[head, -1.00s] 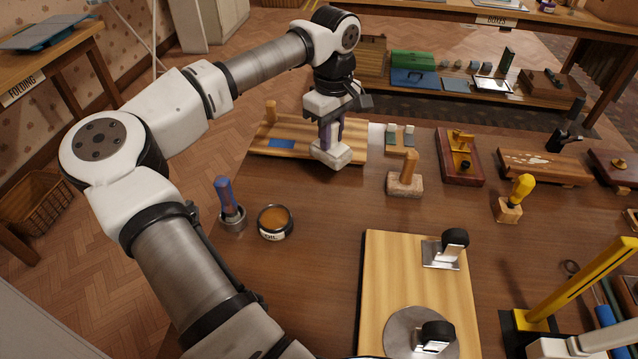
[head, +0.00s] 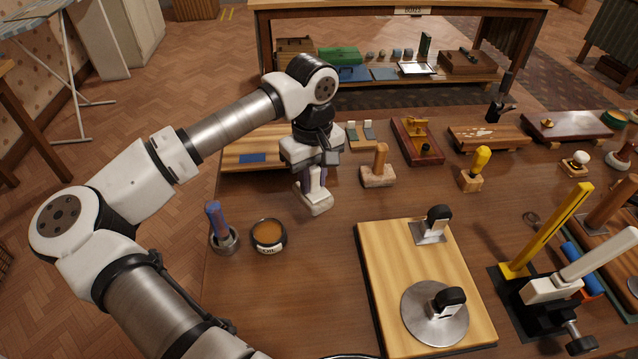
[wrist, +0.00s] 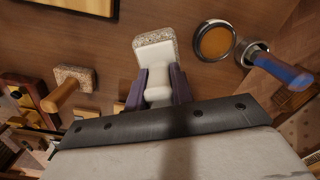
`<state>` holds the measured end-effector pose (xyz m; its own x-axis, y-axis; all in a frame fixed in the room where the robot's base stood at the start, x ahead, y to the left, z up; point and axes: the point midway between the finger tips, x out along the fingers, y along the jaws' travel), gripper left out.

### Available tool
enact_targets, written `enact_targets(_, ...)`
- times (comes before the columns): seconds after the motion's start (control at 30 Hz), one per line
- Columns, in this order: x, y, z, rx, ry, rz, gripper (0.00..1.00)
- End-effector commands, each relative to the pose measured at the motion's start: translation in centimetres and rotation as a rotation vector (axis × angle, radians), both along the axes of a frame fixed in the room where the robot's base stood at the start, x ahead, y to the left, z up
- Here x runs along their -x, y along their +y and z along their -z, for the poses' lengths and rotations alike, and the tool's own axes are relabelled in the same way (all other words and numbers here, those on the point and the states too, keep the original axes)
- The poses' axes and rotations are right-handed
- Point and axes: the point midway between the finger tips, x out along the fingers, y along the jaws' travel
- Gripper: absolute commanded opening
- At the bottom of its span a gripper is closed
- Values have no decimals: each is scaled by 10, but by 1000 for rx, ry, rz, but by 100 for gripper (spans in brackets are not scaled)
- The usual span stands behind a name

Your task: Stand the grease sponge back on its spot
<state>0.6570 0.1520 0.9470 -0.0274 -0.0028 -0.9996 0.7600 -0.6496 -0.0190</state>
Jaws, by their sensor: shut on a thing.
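My gripper (head: 314,182) is shut on the white handle of the grease sponge (head: 317,203), a pale block with a speckled sponge base. In the wrist view the sponge (wrist: 155,44) shows between my purple fingers (wrist: 158,88), with its base pointing away from me. In the head view it hangs upright or nearly so, in front of a wooden board (head: 235,158) with a blue rectangle (head: 252,158). I cannot tell whether its base touches the table. My gripper hides the board's right end.
An oil tin (head: 268,236) and a cup with a blue-handled brush (head: 222,228) stand at left front. A wooden-handled block (head: 378,175) stands close right. A light board with metal fittings (head: 385,270) lies in front. Bare table lies between them.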

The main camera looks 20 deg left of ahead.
Motion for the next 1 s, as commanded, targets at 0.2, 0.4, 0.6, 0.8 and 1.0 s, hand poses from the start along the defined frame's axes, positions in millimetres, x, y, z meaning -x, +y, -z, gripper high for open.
enact_targets(0.2,26,-22,-1,2,-24,148,0)
enact_targets(0.4,30,-24,0,-1,-29,170,0)
enact_targets(0.6,30,-24,1,0,-28,168,0)
enact_targets(0.8,29,-24,3,-2,-30,168,0)
enact_targets(1.0,30,-24,18,-1,-29,167,0)
